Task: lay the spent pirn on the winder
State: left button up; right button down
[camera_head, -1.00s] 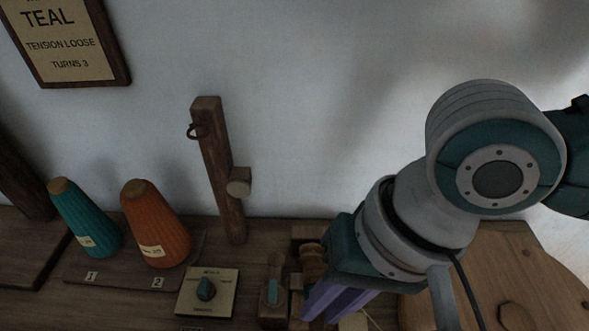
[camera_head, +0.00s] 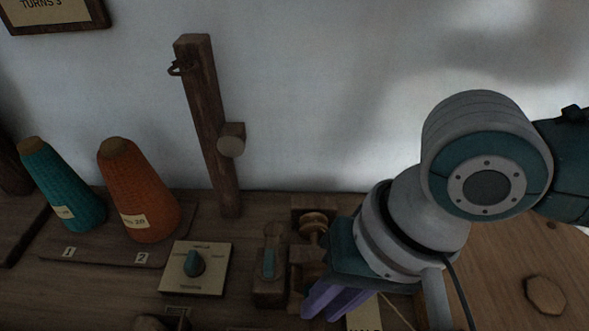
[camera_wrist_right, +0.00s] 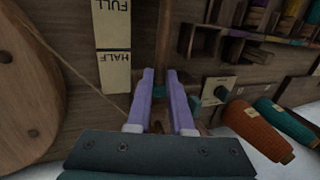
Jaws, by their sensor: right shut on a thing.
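My right gripper (camera_head: 335,300) has lilac fingers pointing down over the bench, beside the wooden winder (camera_head: 312,225) with its round spools. In the right wrist view the gripper (camera_wrist_right: 165,90) is shut on a thin, dark brown piece (camera_wrist_right: 159,120), which I take to be the spent pirn. It is mostly hidden between the fingers, and the head view does not show it. I cannot tell whether it touches the winder. My left gripper is not in view.
A teal cone (camera_head: 66,190) and an orange cone (camera_head: 138,195) stand at the left. A dial plate (camera_head: 196,268), a block with a teal lever (camera_head: 268,270) and a wooden post (camera_head: 207,130) are nearer. FULL (camera_wrist_right: 112,22) and HALF (camera_wrist_right: 115,72) cards lie beside the gripper.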

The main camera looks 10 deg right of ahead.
dwell(0.3)
jog(key=c, duration=0.7)
grip_release()
jog(key=o, duration=0.3)
notch_tip(320, 180, up, 8)
jog(key=p, duration=1)
